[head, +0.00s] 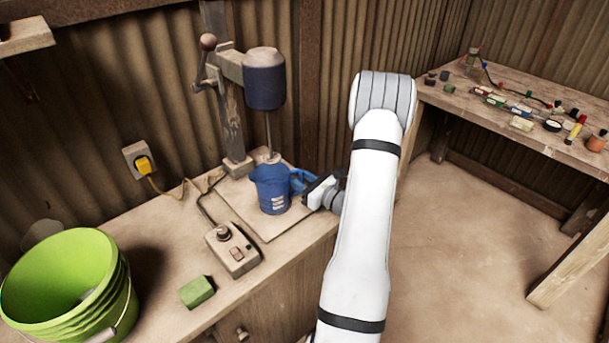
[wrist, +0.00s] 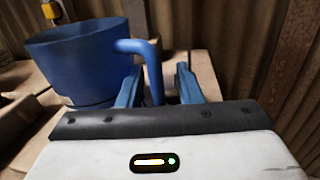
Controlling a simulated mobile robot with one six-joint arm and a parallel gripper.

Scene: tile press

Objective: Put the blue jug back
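The blue jug (head: 271,190) stands upright on the board under the mixer stand, with white markings on its side and its handle towards the right. It also shows in the wrist view (wrist: 82,65) at left, with the handle (wrist: 153,72) reaching down between my fingers. My gripper (head: 303,183) is at the handle from the right. In the wrist view my gripper (wrist: 158,82) has its two blue fingers apart, one on each side of the handle, with a gap at the right finger. The mixer's shaft (head: 269,135) comes down at the jug's mouth; its lower end is hidden.
The mixer's dark blue head (head: 264,78) hangs above the jug. A control box (head: 232,250), a green block (head: 197,291) and a lime-green bucket (head: 65,280) are on the bench at left. A table (head: 470,97) with small items stands at right, with clear floor before it.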

